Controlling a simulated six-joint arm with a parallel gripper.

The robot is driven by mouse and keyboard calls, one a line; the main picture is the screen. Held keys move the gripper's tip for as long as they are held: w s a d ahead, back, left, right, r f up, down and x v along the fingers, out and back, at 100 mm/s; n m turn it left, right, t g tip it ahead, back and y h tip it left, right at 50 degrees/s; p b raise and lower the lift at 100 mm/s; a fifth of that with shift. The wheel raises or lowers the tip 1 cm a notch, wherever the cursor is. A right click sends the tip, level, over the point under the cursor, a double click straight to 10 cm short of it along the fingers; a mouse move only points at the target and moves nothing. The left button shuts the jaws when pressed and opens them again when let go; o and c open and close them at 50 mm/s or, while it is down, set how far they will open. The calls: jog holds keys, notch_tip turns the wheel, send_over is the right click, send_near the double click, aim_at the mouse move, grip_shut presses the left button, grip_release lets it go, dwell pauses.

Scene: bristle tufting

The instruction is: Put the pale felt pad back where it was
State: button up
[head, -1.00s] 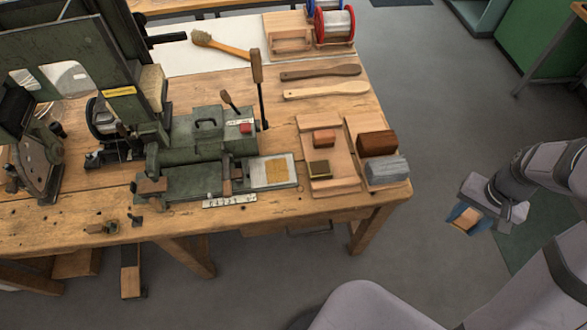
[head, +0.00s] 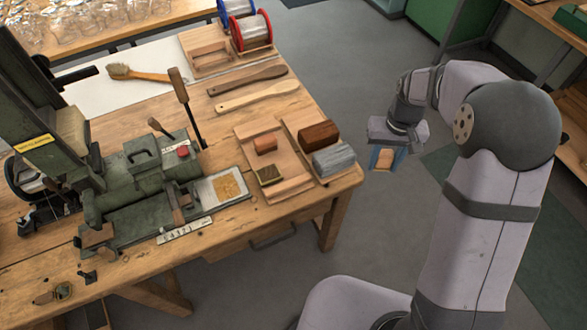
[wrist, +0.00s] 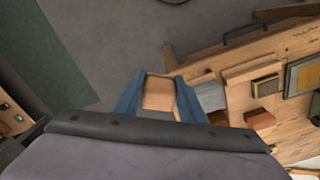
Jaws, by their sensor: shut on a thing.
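My gripper (head: 383,160) is off the right end of the workbench, above the floor. Its blue fingers are shut on a pale tan block-like piece (head: 385,160), which looks like the pale felt pad. In the wrist view the piece (wrist: 158,93) sits between the two fingers (wrist: 157,98). A wooden tray (head: 282,187) on the bench's right end holds a small reddish block (head: 265,144) and a small dark-framed olive block (head: 269,175). Beside them are a dark brown block (head: 319,134) and a grey block (head: 334,159). I cannot tell which spot the pad came from.
A green machine (head: 140,190) with upright levers fills the bench's left and middle. Two wooden handles (head: 257,96) lie behind the tray, with wire spools (head: 251,32) further back. Open floor lies between the bench edge and my arm.

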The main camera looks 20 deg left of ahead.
aim_at(296, 169)
jog(key=a+n, duration=0.1)
jog(key=a, duration=0.3)
jog(key=w+a+f+n+b, duration=0.1)
jog(key=a, duration=0.3)
jog(key=w+a+n+b, duration=0.1)
jog(key=a, duration=0.3)
jog(key=shift+a+f, duration=0.1)
jog(key=shift+f, duration=0.1)
jog(key=s+a+n+b, duration=0.2)
jog(key=a+n, duration=0.1)
jog(key=a, duration=0.8)
jog(key=shift+s+a+f+p, duration=0.1)
jog(key=shift+f+p, duration=0.5)
jog(key=shift+f, duration=1.9)
jog(key=shift+s+a+f+p, duration=0.1)
jog(key=shift+f+p, duration=0.5)
jog(key=shift+f, duration=1.9)
jog(key=shift+f, duration=0.1)
jog(key=shift+f, duration=0.15)
jog(key=o, duration=0.9)
jog(key=shift+c, duration=0.2)
notch_tip(296, 169, up, 12)
jog(key=b, duration=0.3)
jog(key=shift+r, duration=0.25)
